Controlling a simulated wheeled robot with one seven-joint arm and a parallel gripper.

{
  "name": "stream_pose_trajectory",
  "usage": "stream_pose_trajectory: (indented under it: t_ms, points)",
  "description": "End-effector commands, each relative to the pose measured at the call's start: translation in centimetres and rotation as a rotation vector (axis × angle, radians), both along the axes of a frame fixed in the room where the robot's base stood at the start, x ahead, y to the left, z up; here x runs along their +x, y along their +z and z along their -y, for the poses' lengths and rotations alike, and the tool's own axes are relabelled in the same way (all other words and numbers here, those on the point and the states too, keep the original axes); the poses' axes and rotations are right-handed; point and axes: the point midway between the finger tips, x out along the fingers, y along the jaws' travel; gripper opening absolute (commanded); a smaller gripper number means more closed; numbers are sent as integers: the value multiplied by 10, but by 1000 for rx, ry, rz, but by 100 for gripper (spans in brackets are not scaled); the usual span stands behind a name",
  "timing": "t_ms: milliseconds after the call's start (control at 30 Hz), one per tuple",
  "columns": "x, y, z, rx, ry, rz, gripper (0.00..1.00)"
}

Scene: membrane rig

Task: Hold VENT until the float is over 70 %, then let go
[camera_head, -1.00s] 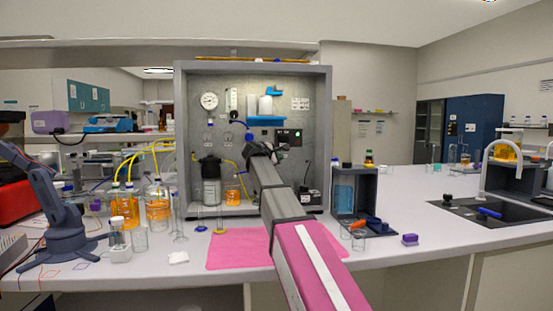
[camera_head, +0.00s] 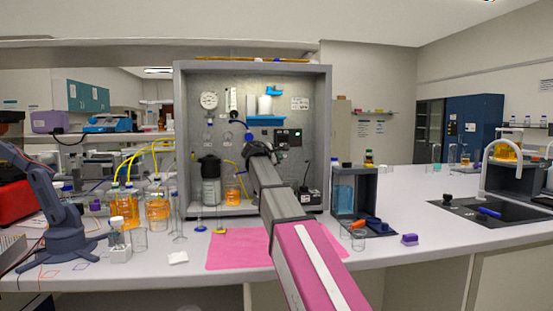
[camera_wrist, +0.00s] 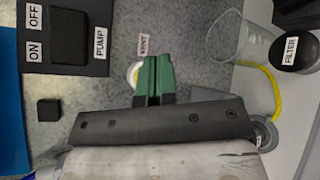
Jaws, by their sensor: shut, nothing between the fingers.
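The VENT label (camera_wrist: 144,45) is on the grey panel in the wrist view. Beside it is a pale round button with a yellowish edge (camera_wrist: 131,73), partly hidden by my fingers. My gripper (camera_wrist: 154,70), with green fingertips, is shut and empty, its tips over or right beside the button. I cannot tell whether they press it. In the head view my arm hides the fingers and the button. A narrow upright white scale (camera_head: 233,99), possibly the float gauge, is on the panel's upper left. It is too small to read.
The PUMP switch (camera_wrist: 68,36), marked ON and OFF, is left of VENT in the wrist view. A clear vessel and the black FILTER part (camera_wrist: 293,52) are at right. A round dial (camera_head: 209,100) is on the rig. A pink mat (camera_head: 238,250) lies in front.

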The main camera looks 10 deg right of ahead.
Motion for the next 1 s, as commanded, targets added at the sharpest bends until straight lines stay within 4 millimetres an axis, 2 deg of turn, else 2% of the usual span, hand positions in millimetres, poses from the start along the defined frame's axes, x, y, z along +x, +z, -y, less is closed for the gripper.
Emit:
stream_pose_trajectory:
  t_ms: [33, 367, 567, 1000]
  points:
    - [22, 4, -8, 7, 24, 14, 0]
    - [20, 5, -10, 7, 25, 14, 0]
    - [7, 5, -11, 8, 26, 15, 0]
    - [-37, 5, -9, 3, 22, 13, 0]
